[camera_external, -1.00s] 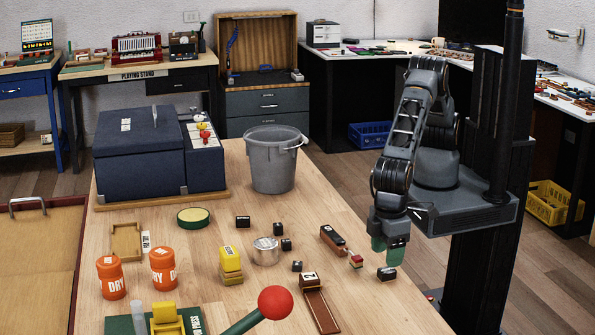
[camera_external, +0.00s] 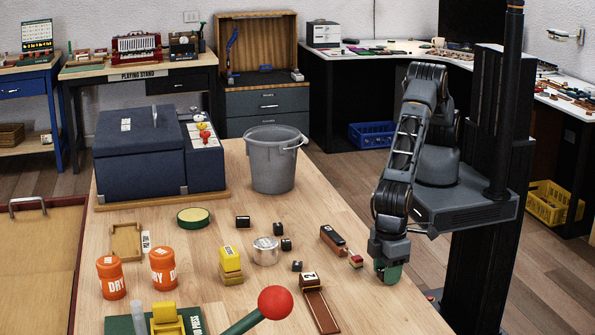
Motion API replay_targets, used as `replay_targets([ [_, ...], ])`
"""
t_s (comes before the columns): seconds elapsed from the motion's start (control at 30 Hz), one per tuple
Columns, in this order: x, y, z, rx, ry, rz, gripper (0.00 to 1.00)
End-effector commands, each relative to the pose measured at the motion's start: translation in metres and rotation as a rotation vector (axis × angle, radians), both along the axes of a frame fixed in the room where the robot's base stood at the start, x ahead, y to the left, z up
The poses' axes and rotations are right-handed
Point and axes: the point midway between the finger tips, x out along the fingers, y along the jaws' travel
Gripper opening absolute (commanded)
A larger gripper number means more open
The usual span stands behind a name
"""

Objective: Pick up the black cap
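My gripper (camera_external: 387,272) points down at the tabletop near the right edge of the table, with its green fingers low at the wood. It is over the spot where a small black cap with white marking stood a second ago. That cap is now hidden by the fingers. I cannot tell whether they touch it or have shut on it.

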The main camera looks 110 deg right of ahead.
Motion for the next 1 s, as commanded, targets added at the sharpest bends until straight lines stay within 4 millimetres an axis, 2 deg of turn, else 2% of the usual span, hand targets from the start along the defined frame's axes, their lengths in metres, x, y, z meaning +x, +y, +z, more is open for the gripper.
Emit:
replay_targets([
  [0.03, 0.0, 0.0, 0.0, 0.0, 0.0, 0.0, 0.37],
  [0.33, 0.0, 0.0, 0.0, 0.0, 0.0, 0.0, 0.09],
  [0.73, 0.0, 0.0, 0.008, 0.001, -0.001, 0.0, 0.09],
  [0.9, 0.001, 0.001, 0.029, 0.004, -0.004, 0.0, 0.09],
  [1.0, -0.009, -0.009, 0.047, 0.002, -0.002, 0.0, 0.09],
])
